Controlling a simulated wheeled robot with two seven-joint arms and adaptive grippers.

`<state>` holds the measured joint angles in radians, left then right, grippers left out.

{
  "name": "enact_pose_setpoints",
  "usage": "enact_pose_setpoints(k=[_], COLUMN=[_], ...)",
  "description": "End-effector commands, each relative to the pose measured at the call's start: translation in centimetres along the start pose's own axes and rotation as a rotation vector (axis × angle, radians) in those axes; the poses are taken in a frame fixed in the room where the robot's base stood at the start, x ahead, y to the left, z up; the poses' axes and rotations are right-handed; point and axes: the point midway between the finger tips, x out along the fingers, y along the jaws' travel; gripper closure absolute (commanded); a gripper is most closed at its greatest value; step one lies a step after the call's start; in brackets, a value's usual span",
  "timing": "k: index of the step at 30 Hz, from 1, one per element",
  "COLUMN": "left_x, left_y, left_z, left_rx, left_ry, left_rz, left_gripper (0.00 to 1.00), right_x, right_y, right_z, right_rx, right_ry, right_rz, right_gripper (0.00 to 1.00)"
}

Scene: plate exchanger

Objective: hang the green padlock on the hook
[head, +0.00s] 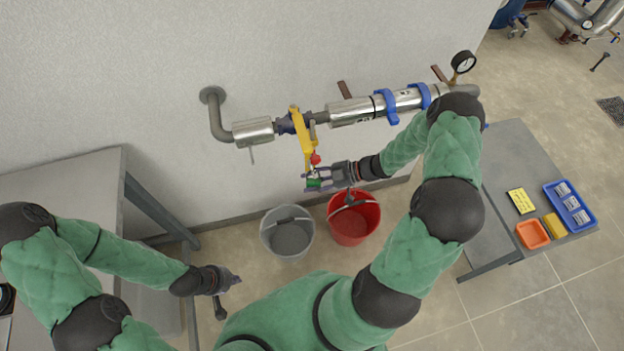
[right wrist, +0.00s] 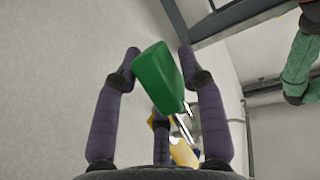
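The green padlock (head: 313,183) is at the fingertips of my right gripper (head: 318,179), in front of the wall below the pipe. In the right wrist view the green body (right wrist: 158,80) lies tilted between the two purple fingertips of my right gripper (right wrist: 158,55), with its metal shackle pointing to the lower right. A yellow lever or bracket (head: 302,135) hangs from the pipe just above, with a small red piece (head: 315,159) near its lower end. I cannot make out a separate hook. My left gripper (head: 230,281) is away at lower left; its fingers are too small to read.
A grey bucket (head: 287,250) and a red bucket (head: 354,218) stand on the floor below. A grey table (head: 70,172) is at left. Another table (head: 510,150) at right carries a blue tray (head: 557,190), an orange tray (head: 524,230) and yellow items. A silver pipe (head: 350,112) runs along the wall.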

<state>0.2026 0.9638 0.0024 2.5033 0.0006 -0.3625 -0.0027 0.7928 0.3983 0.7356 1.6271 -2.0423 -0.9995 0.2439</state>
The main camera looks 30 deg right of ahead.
Motion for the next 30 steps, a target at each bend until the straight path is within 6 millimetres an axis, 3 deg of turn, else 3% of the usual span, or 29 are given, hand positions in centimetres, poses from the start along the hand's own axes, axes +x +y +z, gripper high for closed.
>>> enact_pose_setpoints(k=[11, 24, 30], left_x=[-0.1, 0.0, 0.0], left_y=[0.0, 0.0, 0.0], left_z=[0.0, 0.0, 0.0], left_rx=[0.0, 0.0, 0.0], left_ry=[0.0, 0.0, 0.0], left_rz=[0.0, 0.0, 0.0], left_gripper=[1.0, 1.0, 1.0], right_x=[-1.1, -9.1, -11.4], right_y=[0.9, 0.5, 0.2], right_z=[-0.5, -0.1, -0.1], right_rx=[-0.01, -0.005, -0.004], right_ry=[0.002, -0.002, 0.0], right_rz=[0.017, 0.013, 0.007], right_gripper=[0.44, 0.44, 0.44])
